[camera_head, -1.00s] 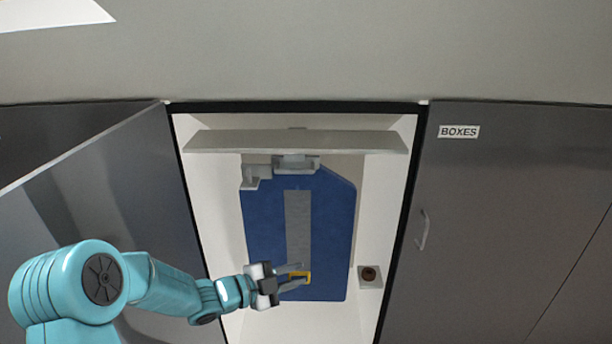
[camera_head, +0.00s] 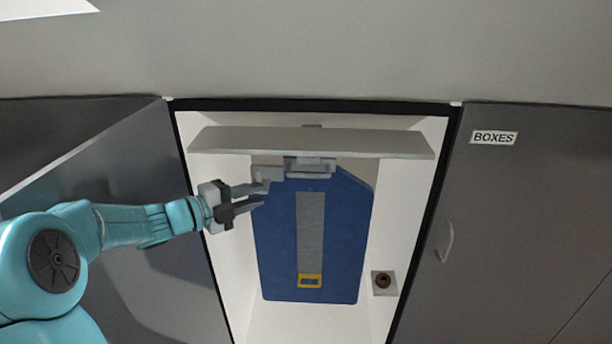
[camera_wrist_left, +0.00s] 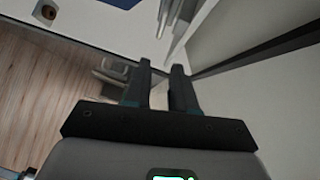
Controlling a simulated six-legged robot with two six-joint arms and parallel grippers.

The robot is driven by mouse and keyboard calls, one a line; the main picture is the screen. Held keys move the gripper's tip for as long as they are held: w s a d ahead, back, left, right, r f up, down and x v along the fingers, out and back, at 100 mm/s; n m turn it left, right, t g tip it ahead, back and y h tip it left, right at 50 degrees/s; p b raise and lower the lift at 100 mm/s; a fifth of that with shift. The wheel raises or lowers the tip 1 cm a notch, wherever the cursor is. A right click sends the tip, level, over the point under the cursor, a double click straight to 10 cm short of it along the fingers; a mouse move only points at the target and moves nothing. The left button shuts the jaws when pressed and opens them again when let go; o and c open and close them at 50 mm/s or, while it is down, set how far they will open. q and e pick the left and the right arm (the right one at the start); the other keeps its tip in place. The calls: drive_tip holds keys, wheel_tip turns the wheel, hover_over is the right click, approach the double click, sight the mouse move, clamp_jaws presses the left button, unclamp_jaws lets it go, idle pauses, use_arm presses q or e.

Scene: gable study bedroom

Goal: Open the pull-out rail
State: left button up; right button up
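Inside an open cupboard, a grey bracket (camera_head: 308,167), which looks like the pull-out rail's front, sits under a pale shelf. A small grey hook-like handle part (camera_head: 266,172) sticks out at its left. A blue board (camera_head: 345,225) hangs below it, with a grey strip and yellow end. My left gripper (camera_head: 264,194) is just below and left of the handle part, in front of the board's upper left edge. Its two fingers (camera_wrist_left: 161,75) are apart with nothing clearly between them. I cannot tell whether a fingertip touches the handle part. My right gripper is not in view.
The pale shelf (camera_head: 310,142) spans the cupboard's top. An open grey door (camera_head: 120,165) stands at the left, behind my arm. A shut grey door marked BOXES (camera_head: 530,220) is at the right. A small square fitting (camera_head: 383,283) is low inside. Wooden floor (camera_wrist_left: 45,95) shows in the wrist view.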

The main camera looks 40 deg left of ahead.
use_arm(q)
drive_tip(key=s, duration=0.1)
drive_tip(key=p, duration=0.3)
approach(306, 176)
drive_tip(key=x, duration=0.7)
drive_tip(key=shift+w+d, duration=0.1)
drive_tip(key=shift+w, duration=0.1)
drive_tip(key=shift+w+d+f, duration=0.1)
drive_tip(key=shift+w, duration=0.2)
drive_tip(key=shift+w+f, duration=0.15)
drive_tip(key=shift+w, duration=0.1)
drive_tip(key=shift+s, duration=0.1)
clamp_jaws()
